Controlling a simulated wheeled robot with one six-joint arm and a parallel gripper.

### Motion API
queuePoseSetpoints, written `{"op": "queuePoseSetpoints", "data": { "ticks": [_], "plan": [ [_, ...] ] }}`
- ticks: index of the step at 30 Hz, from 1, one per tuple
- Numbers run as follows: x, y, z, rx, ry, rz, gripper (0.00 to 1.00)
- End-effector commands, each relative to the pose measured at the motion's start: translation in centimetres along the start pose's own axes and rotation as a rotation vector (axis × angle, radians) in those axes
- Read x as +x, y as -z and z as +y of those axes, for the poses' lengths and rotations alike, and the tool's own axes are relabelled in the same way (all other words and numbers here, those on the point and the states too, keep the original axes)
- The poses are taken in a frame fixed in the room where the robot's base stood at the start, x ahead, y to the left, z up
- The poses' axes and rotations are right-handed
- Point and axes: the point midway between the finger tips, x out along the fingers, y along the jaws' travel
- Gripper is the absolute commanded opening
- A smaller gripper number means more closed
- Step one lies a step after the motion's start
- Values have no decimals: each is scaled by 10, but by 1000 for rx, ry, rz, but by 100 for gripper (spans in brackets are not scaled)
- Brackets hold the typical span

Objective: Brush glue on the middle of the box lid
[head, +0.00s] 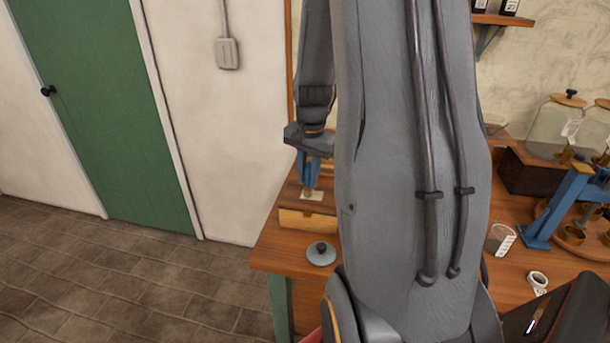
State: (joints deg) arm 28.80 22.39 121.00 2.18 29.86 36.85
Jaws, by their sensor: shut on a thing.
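The wooden box (306,221) stands near the left end of the workbench, with its darker lid (291,200) on top. A pale patch (316,196) shows near the middle of the lid. My gripper (309,181) points down just above this patch. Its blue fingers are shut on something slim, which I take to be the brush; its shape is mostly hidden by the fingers. I cannot tell whether its tip touches the lid. My arm hides the right side of the box and the bench behind it.
A round grey lid with a dark knob (320,253) lies in front of the box on the workbench (275,247). To the right are a glass beaker (501,240), a white roll (537,283), a blue stand (560,205) and a glass jar (552,128). Floor is clear at left.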

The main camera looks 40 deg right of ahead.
Motion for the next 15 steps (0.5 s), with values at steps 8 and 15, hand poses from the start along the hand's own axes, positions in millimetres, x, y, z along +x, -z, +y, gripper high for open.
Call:
{"op": "queuePoseSetpoints", "data": {
  "ticks": [8,15],
  "plan": [
    [-2,5,15,2,0,0,0],
    [-3,9,27,1,0,1,0]
  ]
}}
